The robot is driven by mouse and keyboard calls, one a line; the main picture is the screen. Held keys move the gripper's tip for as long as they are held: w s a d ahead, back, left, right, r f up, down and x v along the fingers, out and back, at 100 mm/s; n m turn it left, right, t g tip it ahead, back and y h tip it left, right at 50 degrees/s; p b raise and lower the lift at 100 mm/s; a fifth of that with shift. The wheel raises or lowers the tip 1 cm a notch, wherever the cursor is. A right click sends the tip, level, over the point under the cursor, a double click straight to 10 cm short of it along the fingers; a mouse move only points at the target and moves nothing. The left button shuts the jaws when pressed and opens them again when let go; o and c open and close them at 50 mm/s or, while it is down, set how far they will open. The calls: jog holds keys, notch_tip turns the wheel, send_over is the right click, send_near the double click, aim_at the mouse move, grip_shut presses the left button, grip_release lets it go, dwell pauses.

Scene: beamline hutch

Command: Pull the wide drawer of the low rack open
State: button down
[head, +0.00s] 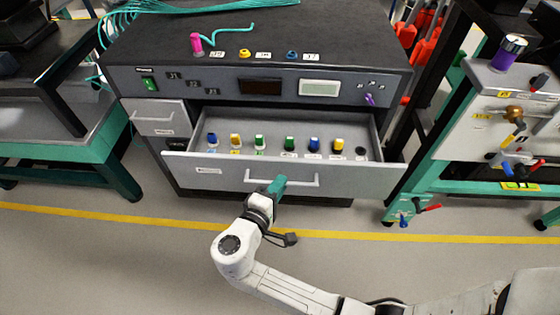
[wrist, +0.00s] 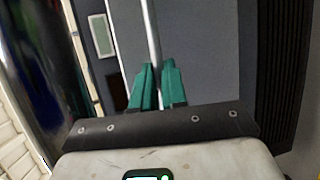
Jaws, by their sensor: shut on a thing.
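The low rack (head: 150,72) is a dark cabinet with a control panel on its upper front. Its wide drawer (head: 225,180) stands pulled out, with a row of several coloured plugs inside, in blue, yellow and green. My gripper (head: 277,184) is at the drawer's front, its teal fingers shut on the light bar handle (head: 305,183) left of the handle's middle. In the wrist view my gripper (wrist: 155,85) has its two teal fingers on either side of the handle bar (wrist: 151,40). The drawer's grey front (wrist: 200,50) fills the background there.
A small drawer (head: 158,117) left of the wide one is closed. A teal-legged bench (head: 110,150) stands at left, and a white panel with valves (head: 485,130) at right. The floor in front is clear, with a yellow line (head: 330,234) across it.

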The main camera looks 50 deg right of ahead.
jog(key=s+a, duration=0.1)
jog(key=a, duration=0.1)
jog(key=s+a, duration=0.2)
jog(key=shift+s+a+p, duration=0.2)
jog(key=shift+s+p, duration=0.05)
jog(key=shift+p, duration=0.1)
jog(key=c, duration=1.2)
grip_release()
jog(key=shift+o, duration=0.2)
jog(key=shift+a, duration=0.1)
jog(key=v, duration=1)
jog(key=shift+a, duration=0.25)
jog(key=shift+s, duration=0.1)
